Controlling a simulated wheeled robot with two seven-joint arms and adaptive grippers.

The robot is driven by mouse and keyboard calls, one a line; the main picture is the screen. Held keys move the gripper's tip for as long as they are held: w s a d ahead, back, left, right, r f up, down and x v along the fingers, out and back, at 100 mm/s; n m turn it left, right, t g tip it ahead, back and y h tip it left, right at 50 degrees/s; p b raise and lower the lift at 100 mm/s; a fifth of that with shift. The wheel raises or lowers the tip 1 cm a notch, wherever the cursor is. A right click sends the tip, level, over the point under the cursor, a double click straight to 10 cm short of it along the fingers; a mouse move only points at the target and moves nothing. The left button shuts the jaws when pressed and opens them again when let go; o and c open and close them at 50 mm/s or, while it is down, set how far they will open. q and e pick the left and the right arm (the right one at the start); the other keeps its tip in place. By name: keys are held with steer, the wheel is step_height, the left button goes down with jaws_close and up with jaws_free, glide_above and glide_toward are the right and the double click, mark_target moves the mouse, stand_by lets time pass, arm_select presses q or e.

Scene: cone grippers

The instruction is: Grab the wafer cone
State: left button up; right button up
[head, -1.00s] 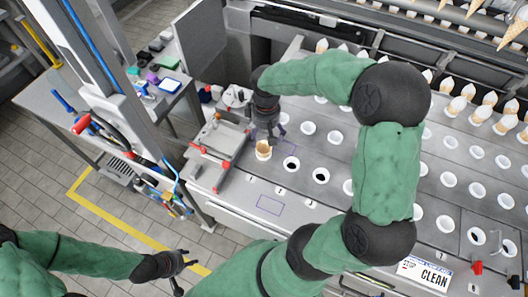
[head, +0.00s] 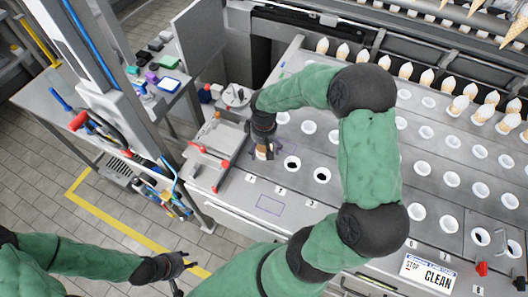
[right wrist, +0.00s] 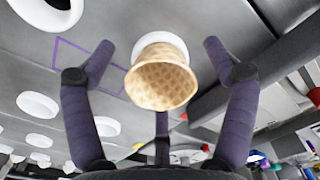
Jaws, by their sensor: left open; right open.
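The wafer cone (head: 263,154) is a tan, waffle-textured cup at the left end of the metal counter. In the right wrist view the cone (right wrist: 162,80) has its wide mouth facing me and its far end at a white ring holder (right wrist: 160,46). My right gripper (head: 264,145) is over the cone and hides part of it. In the right wrist view its open purple fingers (right wrist: 160,62) stand on both sides of the cone, with visible gaps. A third finger is below it. My left gripper (head: 186,263) is open and empty, away from the counter over the floor.
Rows of white ring holders (head: 419,211) and two dark open holes (head: 292,163) lie to the right. Several filled cones (head: 427,77) stand at the back. A metal fixture with red handles (head: 210,160) is close left of the cone. A CLEAN sign (head: 430,275) sits at the front right.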

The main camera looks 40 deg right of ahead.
steer(key=c, duration=0.9)
